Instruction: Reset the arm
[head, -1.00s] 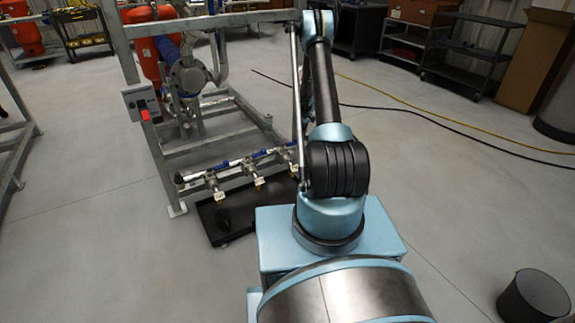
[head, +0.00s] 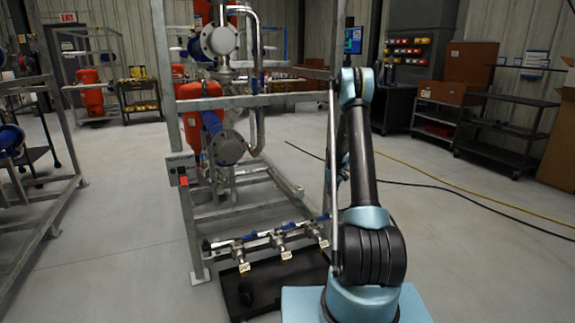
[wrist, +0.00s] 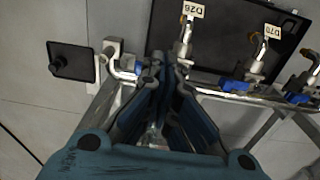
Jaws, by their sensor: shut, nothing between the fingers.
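My gripper (wrist: 165,72) shows in the wrist view with its dark blue-grey fingers close together and nothing between them. It points down over a pipe rail (wrist: 225,96) with tagged valves and blue handles. I cannot tell its exact height above the rail. In the head view my arm (head: 362,150) rises in front of the skid frame, bent at the top. The arm hides most of the gripper there.
A grey steel skid frame (head: 186,222) with red vessels stands ahead to the left. A black tray (head: 238,300) lies on the floor under the valves. Shelving carts (head: 515,133) stand at the back right. Cables cross the open floor on the right.

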